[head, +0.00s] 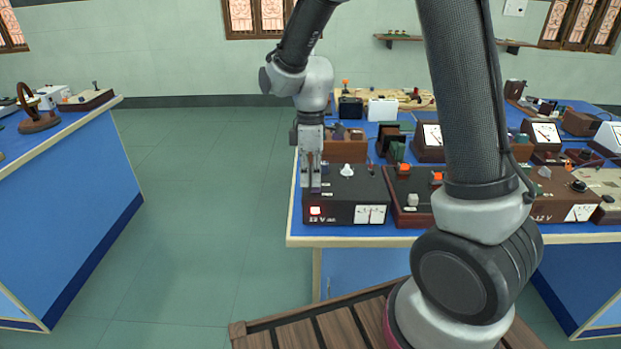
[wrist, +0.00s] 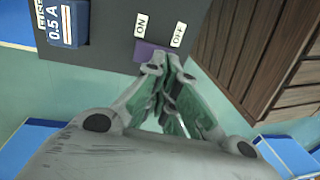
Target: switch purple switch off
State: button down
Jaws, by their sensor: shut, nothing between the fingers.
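In the head view my gripper (head: 311,189) points down at the left end of the black 12 V power box (head: 341,181). A red lamp glows on the box front. The switch cannot be made out in the head view.
A blue fuse block (wrist: 62,22) marked 0.5 A sits near the switch. A brown box (head: 345,147) stands behind the power box, and a brown device (head: 412,215) stands to its right. A slatted wooden seat (head: 320,325) is in front of the blue bench. Open floor lies left.

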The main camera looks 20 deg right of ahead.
jog(key=shift+f, duration=0.25)
jog(key=shift+s+a+f, duration=0.1)
jog(key=shift+s+f, duration=0.1)
jog(key=shift+f, duration=0.1)
jog(key=shift+w, duration=0.1)
jog(key=shift+w+d+r, duration=0.2)
jog(key=shift+w+d, duration=0.1)
jog(key=shift+w, duration=0.4)
notch_tip(320, 180, up, 14)
jog(key=w, duration=0.2)
jog(key=shift+d, duration=0.3)
